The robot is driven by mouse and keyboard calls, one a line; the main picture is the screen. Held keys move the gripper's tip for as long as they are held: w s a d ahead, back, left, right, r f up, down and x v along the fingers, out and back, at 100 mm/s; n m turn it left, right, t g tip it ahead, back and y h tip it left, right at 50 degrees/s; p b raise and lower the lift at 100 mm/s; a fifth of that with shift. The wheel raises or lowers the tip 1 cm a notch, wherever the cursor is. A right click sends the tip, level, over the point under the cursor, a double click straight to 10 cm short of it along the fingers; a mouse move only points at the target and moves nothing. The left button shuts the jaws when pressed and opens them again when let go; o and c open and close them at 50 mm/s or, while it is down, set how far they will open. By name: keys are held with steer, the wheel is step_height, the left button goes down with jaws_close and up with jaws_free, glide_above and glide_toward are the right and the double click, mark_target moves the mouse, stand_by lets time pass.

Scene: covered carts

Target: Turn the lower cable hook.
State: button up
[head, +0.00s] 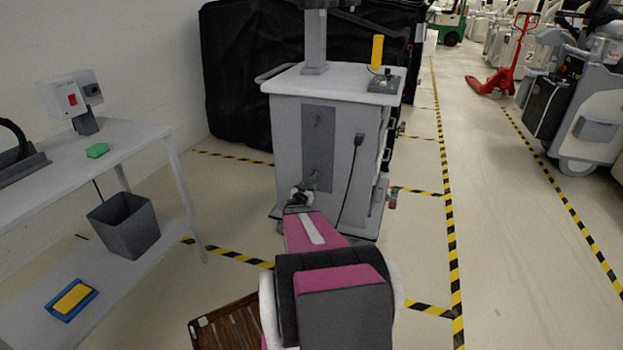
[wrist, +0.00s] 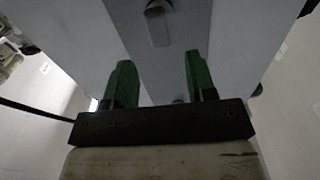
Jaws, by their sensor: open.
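The cart (head: 285,150) has a dark grey panel (head: 318,150) on its front. The upper cable hook (head: 318,122) is small and near the top of the panel. The lower cable hook (head: 314,172) shows just above my gripper (head: 300,196), which is low in front of the panel. In the wrist view, my gripper (wrist: 161,82) has two green fingers spread apart with nothing held between them. A grey, rounded hook (wrist: 158,24) stands on the panel beyond the fingertips. A small dark part between the fingers is mostly hidden. I cannot tell which hook is which there.
A black cable (head: 351,175) hangs on the cart front right of the panel. A white table (head: 140,135) with a lower shelf stands at left, holding a grey bin (head: 124,225). A black-covered cart (head: 235,70) is behind.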

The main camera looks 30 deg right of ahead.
mark_target(312, 180)
steer(key=x, duration=0.8)
steer(key=shift+w+d, duration=0.2)
steer(key=shift+d, duration=0.05)
steer(key=c, duration=0.9)
